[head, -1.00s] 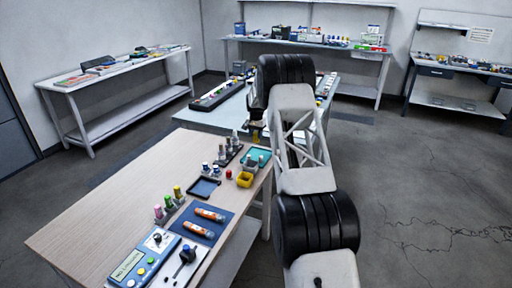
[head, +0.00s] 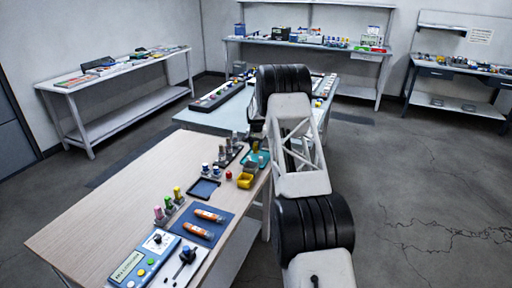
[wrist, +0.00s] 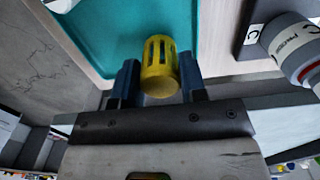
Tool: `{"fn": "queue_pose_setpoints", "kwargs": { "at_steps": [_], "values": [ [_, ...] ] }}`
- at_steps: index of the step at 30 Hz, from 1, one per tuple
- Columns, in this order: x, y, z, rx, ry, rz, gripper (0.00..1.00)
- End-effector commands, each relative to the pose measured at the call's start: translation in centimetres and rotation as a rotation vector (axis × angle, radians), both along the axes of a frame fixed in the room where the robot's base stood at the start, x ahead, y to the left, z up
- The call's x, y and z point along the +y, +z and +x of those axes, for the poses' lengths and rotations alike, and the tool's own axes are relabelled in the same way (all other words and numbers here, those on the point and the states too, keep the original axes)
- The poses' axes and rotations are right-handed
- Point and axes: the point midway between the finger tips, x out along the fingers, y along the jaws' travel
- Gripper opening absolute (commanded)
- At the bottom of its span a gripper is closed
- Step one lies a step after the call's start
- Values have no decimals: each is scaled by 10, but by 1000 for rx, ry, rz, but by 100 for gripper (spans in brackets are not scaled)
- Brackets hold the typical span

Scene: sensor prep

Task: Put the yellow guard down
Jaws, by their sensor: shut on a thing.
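The yellow guard (wrist: 159,68) is a short slotted cylinder between the two blue fingertips of my gripper (wrist: 160,80) in the wrist view. The gripper is shut on it. The guard hangs over or at the edge of a teal tray (wrist: 110,35); whether it touches the tray is not clear. In the head view the guard (head: 255,147) is small, just above the teal tray (head: 265,160) at the right edge of the wooden table (head: 110,195). My arm hides most of the gripper there.
A grey labelled cylinder (wrist: 290,42) stands on a dark base right of the guard in the wrist view. In the head view a yellow bin (head: 245,180), a red knob (head: 228,174) and a dark tray (head: 204,189) are close by. The table's left part is clear.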

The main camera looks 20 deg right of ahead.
Motion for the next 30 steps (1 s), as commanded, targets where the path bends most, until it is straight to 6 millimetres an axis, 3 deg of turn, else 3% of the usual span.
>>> {"fn": "queue_pose_setpoints", "kwargs": {
  "at_steps": [15, 16, 20, 30],
  "values": [
    [0, -8, 0, 1, 0, 0, 26],
    [0, -8, 0, 1, 0, 1, 44],
    [0, -7, 0, 1, 0, 1, 63],
    [0, -6, 0, 0, 0, 0, 64]
  ]
}}
